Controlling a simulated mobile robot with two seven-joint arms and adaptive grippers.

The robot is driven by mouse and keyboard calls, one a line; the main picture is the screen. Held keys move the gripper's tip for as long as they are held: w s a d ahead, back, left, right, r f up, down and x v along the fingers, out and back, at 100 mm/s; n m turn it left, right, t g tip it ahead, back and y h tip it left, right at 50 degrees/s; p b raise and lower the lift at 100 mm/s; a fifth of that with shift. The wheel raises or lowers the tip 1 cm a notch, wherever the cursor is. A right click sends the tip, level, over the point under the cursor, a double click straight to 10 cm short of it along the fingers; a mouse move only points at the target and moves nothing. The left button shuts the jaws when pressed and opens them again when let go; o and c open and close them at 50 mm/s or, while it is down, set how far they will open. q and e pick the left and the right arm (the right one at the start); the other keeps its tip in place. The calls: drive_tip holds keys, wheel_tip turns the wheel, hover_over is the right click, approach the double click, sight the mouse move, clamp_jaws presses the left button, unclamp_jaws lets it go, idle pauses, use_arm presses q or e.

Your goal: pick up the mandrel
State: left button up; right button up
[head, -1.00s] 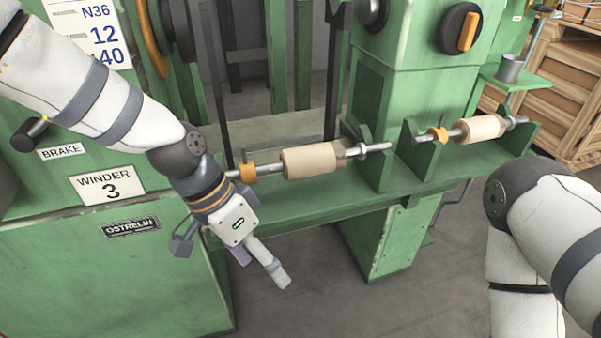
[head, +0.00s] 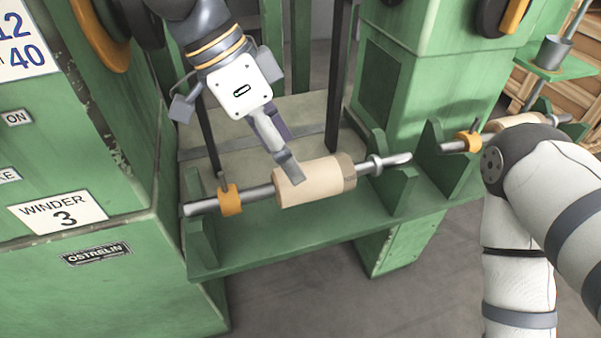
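The mandrel (head: 259,193) is a steel shaft lying across green notched plates of the winder, tilted slightly up to the right in the head view. It carries a tan sleeve (head: 312,184) in its middle and an orange collar (head: 230,200) on its left part. My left gripper (head: 286,162) points down just behind and above the left end of the sleeve. Its fingers are seen nearly side-on, so I cannot tell how far apart they are or whether they touch the sleeve. My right gripper is out of view.
A second shaft with an orange collar (head: 469,141) and tan sleeve (head: 515,122) lies at the right, partly behind my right arm. A green post (head: 405,95) stands behind the mandrel's right end. A grey cup (head: 552,52) stands on a green shelf. Wooden crates are behind.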

sight(327, 177)
use_arm(q)
drive_tip(key=x, duration=0.7)
drive_tip(key=shift+w, duration=0.2)
drive_tip(key=shift+c, duration=0.4)
